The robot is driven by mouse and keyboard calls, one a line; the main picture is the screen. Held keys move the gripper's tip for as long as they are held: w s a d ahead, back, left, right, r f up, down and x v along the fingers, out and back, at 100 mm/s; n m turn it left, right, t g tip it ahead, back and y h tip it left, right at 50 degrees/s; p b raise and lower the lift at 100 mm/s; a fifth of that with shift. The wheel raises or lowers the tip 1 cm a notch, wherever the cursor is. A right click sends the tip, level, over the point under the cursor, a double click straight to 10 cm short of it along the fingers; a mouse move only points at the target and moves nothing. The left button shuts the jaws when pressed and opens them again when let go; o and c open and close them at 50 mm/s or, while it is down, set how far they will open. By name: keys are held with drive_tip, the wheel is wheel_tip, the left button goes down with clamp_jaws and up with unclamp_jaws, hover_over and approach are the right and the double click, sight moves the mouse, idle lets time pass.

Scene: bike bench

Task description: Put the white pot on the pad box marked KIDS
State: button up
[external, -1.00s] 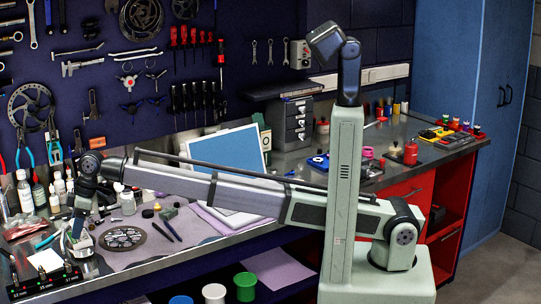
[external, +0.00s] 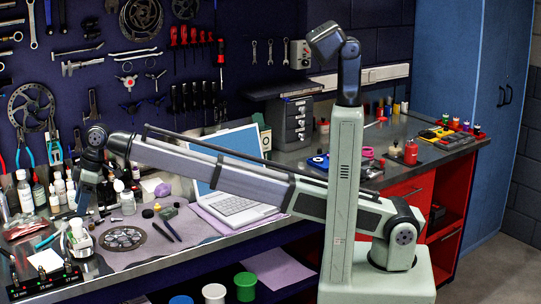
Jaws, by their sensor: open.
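A small white pot-like thing (external: 77,230) is at the left front of the bench, just below my gripper. A small pale block (external: 82,243) shows directly under it. They look stacked, but I cannot tell for sure. I cannot read any KIDS marking, so I cannot tell which thing is the pad box. My gripper (external: 82,212) points down above the white thing. It is open and appears apart from it. The fingertips are small and dark, and partly blend with the things behind.
A black rack (external: 45,284) with size labels stands at the front left edge. White bottles (external: 25,191) crowd behind my gripper. A chainring (external: 122,238) lies on the mat to the right. A laptop (external: 237,203) is further right. Cups (external: 213,294) stand on the lower shelf.

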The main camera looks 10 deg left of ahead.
drive_tip(key=shift+v, duration=2)
